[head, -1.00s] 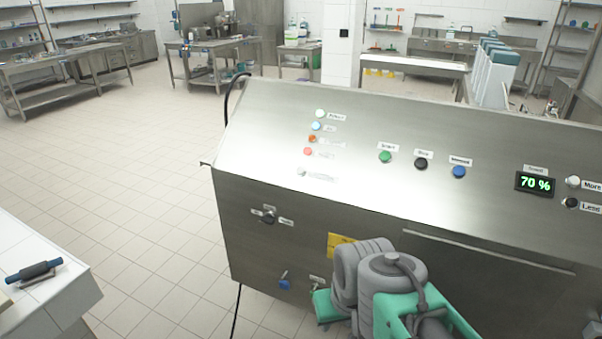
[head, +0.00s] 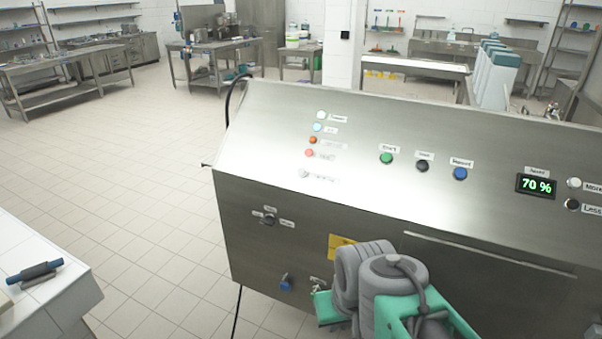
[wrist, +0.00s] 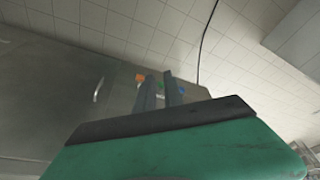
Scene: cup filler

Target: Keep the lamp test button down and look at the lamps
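The lamps stand in a slanting column on the sloped steel panel in the head view: a whitish one (head: 321,115), a light blue one (head: 317,127), an orange one (head: 313,140) and a red one (head: 309,153). Whether they are lit is hard to tell. Below them is a pale grey button (head: 304,174); its label is too blurred to read. My gripper shows in the wrist view (wrist: 160,78) as two dark fingers slightly apart, with nothing seen between them. In the head view my arm is low in front of the machine, away from the pale button; the fingertips are not clear there.
Green (head: 387,158), black (head: 422,166) and blue (head: 460,174) buttons sit right of the lamps, then a display (head: 536,186) reading 70 %. A rotary switch (head: 269,217) and a blue padlock-like part (head: 286,282) are on the front. Open floor lies left.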

